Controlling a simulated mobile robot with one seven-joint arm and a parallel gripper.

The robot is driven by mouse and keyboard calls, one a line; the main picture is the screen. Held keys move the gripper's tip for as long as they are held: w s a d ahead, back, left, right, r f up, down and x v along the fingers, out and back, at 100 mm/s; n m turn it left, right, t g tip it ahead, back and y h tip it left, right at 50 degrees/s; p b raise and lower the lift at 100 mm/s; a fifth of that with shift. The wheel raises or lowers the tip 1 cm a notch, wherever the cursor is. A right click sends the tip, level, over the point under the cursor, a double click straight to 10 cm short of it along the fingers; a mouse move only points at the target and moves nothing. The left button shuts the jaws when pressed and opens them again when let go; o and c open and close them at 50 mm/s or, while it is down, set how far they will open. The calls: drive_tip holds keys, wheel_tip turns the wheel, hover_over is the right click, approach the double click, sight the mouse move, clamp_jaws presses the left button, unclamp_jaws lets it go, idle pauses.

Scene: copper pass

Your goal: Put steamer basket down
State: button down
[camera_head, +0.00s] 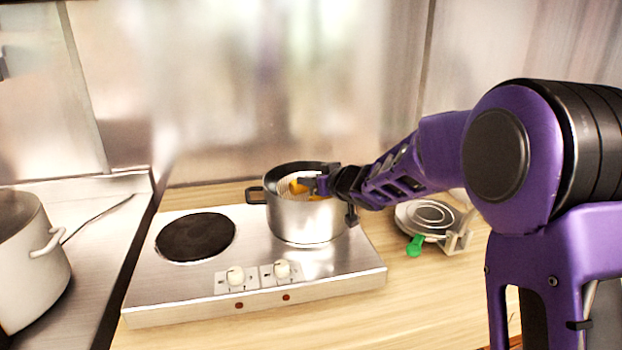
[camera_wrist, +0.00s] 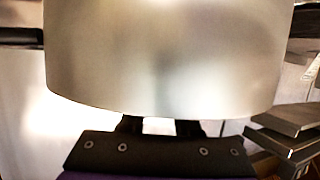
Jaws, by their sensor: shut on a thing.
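A steel pot (camera_head: 303,217) with dark handles stands on the right plate of the two-plate cooker. The light rim of the steamer basket (camera_head: 284,187) shows inside the pot's mouth, with orange-yellow pieces (camera_head: 297,187) in it. My gripper (camera_head: 318,184) reaches in from the right over the pot's rim and is shut on the basket. The exact grip is too small to make out. In the wrist view the pot's metal wall (camera_wrist: 165,60) fills the middle, and the fingertips are hidden. Whether the basket touches the pot's bottom cannot be seen.
The left plate (camera_head: 195,237) of the cooker (camera_head: 160,295) is bare. A round glass lid (camera_head: 428,215) in a holder with a green-handled tool (camera_head: 415,246) is right of the cooker. A large pale pot (camera_head: 30,265) stands far left. A metal wall closes the back.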

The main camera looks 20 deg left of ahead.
drive_tip(key=shift+f, duration=0.15)
drive_tip(key=c, duration=0.6)
unclamp_jaws()
drive_tip(key=shift+r, duration=0.35)
drive_tip(key=shift+r+p, duration=0.55)
drive_tip(key=shift+r, duration=0.05)
drive_tip(key=v, duration=0.8)
drive_tip(key=p+v, duration=0.1)
drive_tip(key=v, duration=0.3)
drive_tip(key=shift+f, duration=0.35)
